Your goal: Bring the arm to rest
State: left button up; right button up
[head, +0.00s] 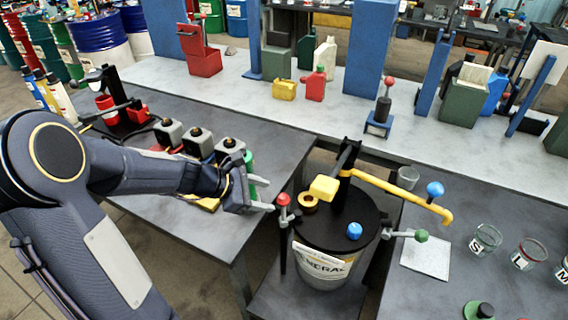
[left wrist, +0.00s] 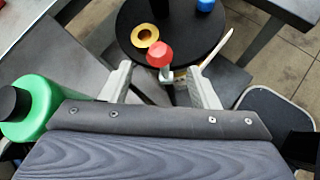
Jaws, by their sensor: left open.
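My left gripper (head: 268,194) is open and empty above the right edge of the near left table, its two pale fingers apart and pointing right. It also shows in the left wrist view (left wrist: 160,72), where a red knob (left wrist: 159,54) appears in the gap, just beyond the fingertips. In the head view this red knob (head: 284,199) stands at the left side of a drum (head: 322,268) with a black lid, slightly right of the fingertips. A green bottle (left wrist: 38,108) is close beside the gripper; the arm partly hides it in the head view. My right gripper is not in view.
A pump with a yellow handle (head: 400,193) rises from the drum. Grey cans with black caps (head: 199,144) stand left of the gripper.

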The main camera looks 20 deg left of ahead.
pick_arm(q)
jog(key=s+d+r+m+g, duration=0.1)
jog(key=s+d+r+m, duration=0.2)
jog(key=s+m, duration=0.3)
jog(key=s+d+r+m+g, duration=0.1)
jog(key=s+d+r+m, duration=0.1)
jog(key=s+r+m, duration=0.3)
jog(key=s+f+m+y, duration=0.2)
jog(key=s+m+y, duration=0.1)
jog(key=s+m, duration=0.8)
jog(key=shift+f+y, duration=0.3)
jog(key=shift+f, duration=0.05)
